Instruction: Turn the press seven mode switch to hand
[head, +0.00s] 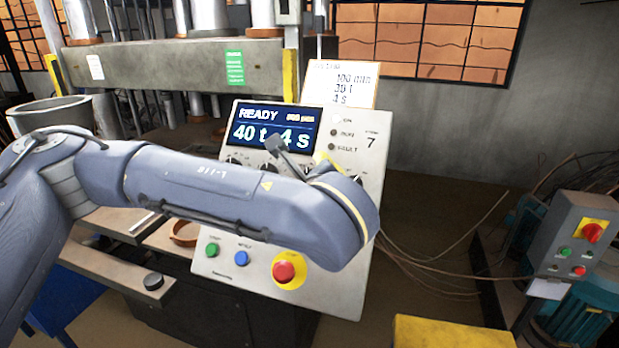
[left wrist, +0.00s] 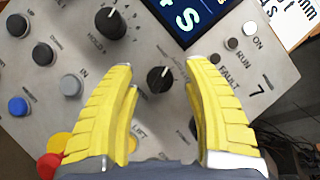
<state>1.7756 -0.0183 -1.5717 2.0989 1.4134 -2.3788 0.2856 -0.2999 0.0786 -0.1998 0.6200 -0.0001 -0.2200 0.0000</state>
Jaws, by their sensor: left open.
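The press seven panel (head: 352,230) stands in the middle of the head view, with a 7 at its upper right. In the left wrist view, a black rotary knob with a pale pointer line (left wrist: 160,79) sits on the grey panel. It looks like the mode switch, but its labels are too small to read surely. My left gripper (left wrist: 163,75) is open, its yellow fingers on either side of this knob, with visible gaps. Contact cannot be told. My right gripper is not in view.
A larger black knob (left wrist: 111,23) and grey buttons are to the left. A lit display (head: 275,126) reads READY, 40 t, 4 s. Below are a green button (head: 212,250), a blue button (head: 241,258) and a red emergency stop (head: 284,271). A paper card (head: 341,84) stands on top.

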